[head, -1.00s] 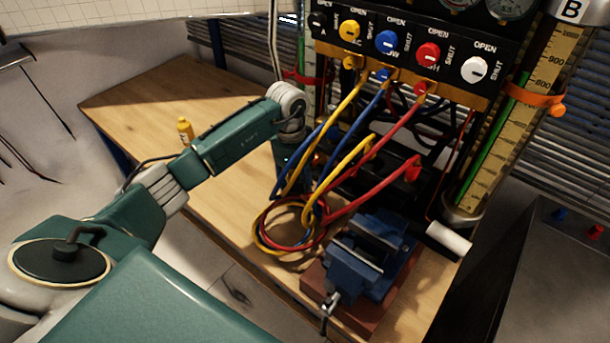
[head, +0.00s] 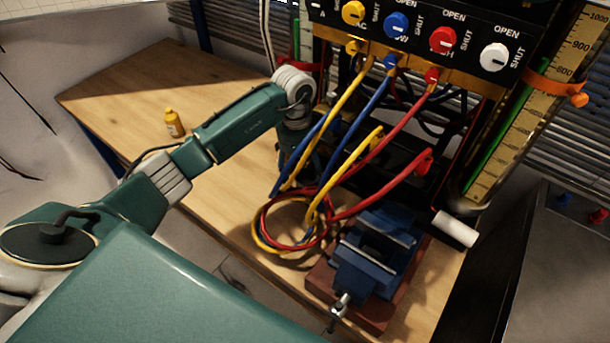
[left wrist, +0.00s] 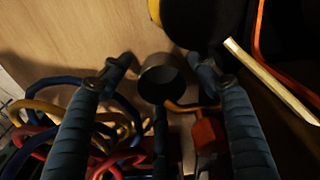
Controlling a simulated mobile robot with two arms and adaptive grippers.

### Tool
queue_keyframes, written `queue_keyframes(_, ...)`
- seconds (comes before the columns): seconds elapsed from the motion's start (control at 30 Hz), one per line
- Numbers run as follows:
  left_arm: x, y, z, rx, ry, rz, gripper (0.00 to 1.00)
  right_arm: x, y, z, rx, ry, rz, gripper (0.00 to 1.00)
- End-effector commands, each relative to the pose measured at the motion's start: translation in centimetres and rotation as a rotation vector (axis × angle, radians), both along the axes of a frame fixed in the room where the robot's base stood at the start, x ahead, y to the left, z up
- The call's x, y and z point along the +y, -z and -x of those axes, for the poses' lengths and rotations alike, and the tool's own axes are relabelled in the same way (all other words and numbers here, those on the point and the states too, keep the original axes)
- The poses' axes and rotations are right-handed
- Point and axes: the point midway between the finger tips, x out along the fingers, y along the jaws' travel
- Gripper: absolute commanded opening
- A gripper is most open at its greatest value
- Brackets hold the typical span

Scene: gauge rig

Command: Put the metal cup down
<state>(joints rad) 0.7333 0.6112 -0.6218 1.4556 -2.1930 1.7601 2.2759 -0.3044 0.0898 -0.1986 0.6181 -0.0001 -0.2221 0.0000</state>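The metal cup (left wrist: 160,80) is a dark grey, round, open-topped cup in the left wrist view. It lies between the fingers of my left gripper (left wrist: 159,61), near their tips. The fingers are spread, and narrow gaps seem to show beside the cup; contact is hard to judge in the dim light. Whether the cup's base touches the wooden table (left wrist: 95,30) cannot be told. In the head view my left wrist points down behind the hoses, where its fingers and the cup are hidden. My right gripper is not in view.
Yellow, blue and red hoses (head: 262,230) lie coiled on the table near my left gripper. A blue vise (head: 365,275) stands at the front right. A valve panel (head: 420,25) rises behind.

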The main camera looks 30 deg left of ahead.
Motion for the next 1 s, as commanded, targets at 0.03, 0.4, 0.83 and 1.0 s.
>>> queue_keyframes(0.03,0.0,0.0,0.0,0.000,0.000,0.000,0.61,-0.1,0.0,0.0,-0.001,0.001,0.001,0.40)
queue_keyframes(0.4,0.2,-1.9,-0.2,-0.004,0.002,0.000,0.61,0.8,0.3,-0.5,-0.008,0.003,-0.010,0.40)
queue_keyframes(0.83,1.1,-10.5,-0.2,-0.004,0.000,-0.001,0.61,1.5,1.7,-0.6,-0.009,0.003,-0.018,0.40)
queue_keyframes(1.0,1.2,-12.0,-0.1,-0.001,0.000,0.000,0.61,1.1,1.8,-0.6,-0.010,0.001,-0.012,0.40)
